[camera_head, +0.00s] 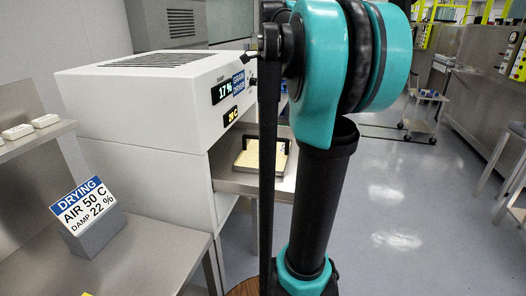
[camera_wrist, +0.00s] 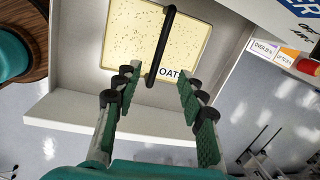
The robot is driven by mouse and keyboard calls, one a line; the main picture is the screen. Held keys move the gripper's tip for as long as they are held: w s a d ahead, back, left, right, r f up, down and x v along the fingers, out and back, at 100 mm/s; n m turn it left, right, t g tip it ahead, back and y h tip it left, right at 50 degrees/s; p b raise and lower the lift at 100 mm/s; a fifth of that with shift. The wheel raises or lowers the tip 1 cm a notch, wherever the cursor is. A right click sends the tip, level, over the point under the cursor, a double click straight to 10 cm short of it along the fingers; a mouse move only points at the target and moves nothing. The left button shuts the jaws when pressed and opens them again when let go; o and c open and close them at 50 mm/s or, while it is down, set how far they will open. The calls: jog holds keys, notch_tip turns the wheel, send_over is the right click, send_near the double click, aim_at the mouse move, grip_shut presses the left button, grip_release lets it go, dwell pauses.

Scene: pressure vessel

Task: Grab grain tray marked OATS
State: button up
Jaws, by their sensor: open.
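The OATS grain tray (camera_wrist: 120,40) fills the upper middle of the wrist view. It is cream with dark specks, and a black bar handle (camera_wrist: 161,48) crosses it. My gripper (camera_wrist: 159,72) is open and empty. The near end of the handle appears between its fingertips, but I cannot tell the height gap. In the head view the tray (camera_head: 252,163) lies on the metal shelf of the grain dryer, partly hidden by my arm. My gripper does not show there.
The white grain dryer (camera_head: 150,100) stands over the shelf (camera_head: 228,182), with walls beside the tray in the wrist view. A "DRYING" sign (camera_head: 92,222) stands on the left bench (camera_head: 140,260). A cart (camera_head: 424,110) is at the back right. The floor between is clear.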

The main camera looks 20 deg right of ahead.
send_near(265, 139)
jog(key=f, duration=0.1)
jog(key=w+f, duration=0.1)
jog(key=f, duration=0.1)
jog(key=w+f, duration=0.1)
jog(key=f, duration=0.1)
jog(key=shift+a, duration=0.2)
jog(key=shift+w+d+f, duration=0.15)
jog(key=shift+d+f, duration=0.05)
jog(key=shift+f, duration=1.1)
jog(key=shift+w+d+f, duration=0.15)
jog(key=shift+f, duration=1.1)
jog(key=shift+c, duration=0.3)
grip_shut()
